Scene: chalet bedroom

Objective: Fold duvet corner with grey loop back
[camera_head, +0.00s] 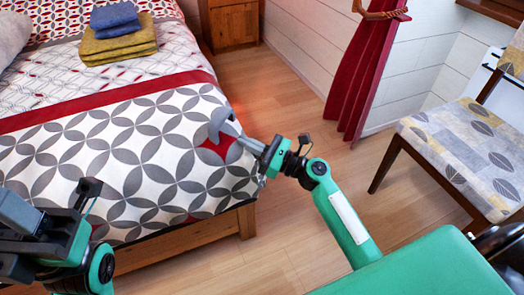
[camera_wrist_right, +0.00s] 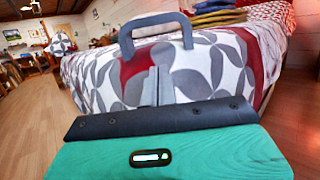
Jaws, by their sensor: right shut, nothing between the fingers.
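The duvet (camera_head: 110,150) has a grey and white leaf pattern with red patches and lies over the bed. The grey loop (camera_head: 219,118) stands up at its near right corner, and in the right wrist view it is an arch (camera_wrist_right: 155,20) beyond the fingers. My right gripper (camera_head: 240,138) is at that corner, shut and empty, its fingertips (camera_wrist_right: 156,72) pointing toward the loop. I cannot tell whether they touch the duvet or enter the loop. My left gripper (camera_head: 30,215) is low at the left, over the foot of the bed; its jaw opening is unclear.
Folded yellow towels (camera_head: 118,46) and blue towels (camera_head: 114,20) lie on the bed. A wooden bed frame (camera_head: 190,235) runs below the duvet. A patterned chair (camera_head: 460,145) stands at the right, near a red curtain (camera_head: 365,70). Clear wooden floor (camera_head: 290,110) lies between.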

